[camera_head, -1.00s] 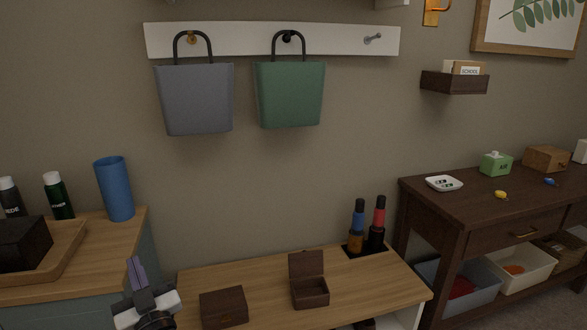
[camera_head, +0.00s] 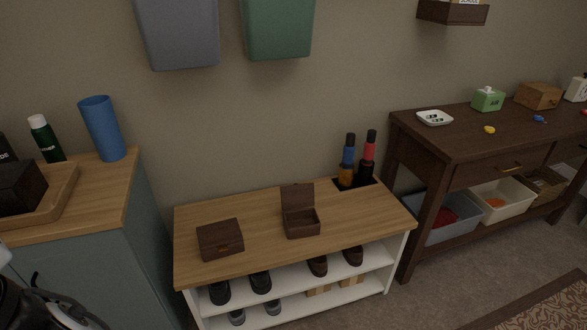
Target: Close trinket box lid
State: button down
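A small dark wooden trinket box (camera_head: 302,222) stands on the wooden top of the shoe bench (camera_head: 256,240). Its lid (camera_head: 297,197) stands upright at the back, so the box is open. A second dark wooden box (camera_head: 220,240) with its lid down sits to its left on the same bench. My gripper's fingers are not in view; only part of my arm shows at the bottom left corner.
Bottles (camera_head: 367,155) stand in a dark tray at the bench's back right. A blue-grey cabinet (camera_head: 148,225) with a blue cup (camera_head: 103,130) is at left. A dark console table (camera_head: 470,135) stands at right. The bench top in front of the boxes is clear.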

aim_at(296, 196)
jog(key=i, duration=1.15)
jog(key=z, duration=0.05)
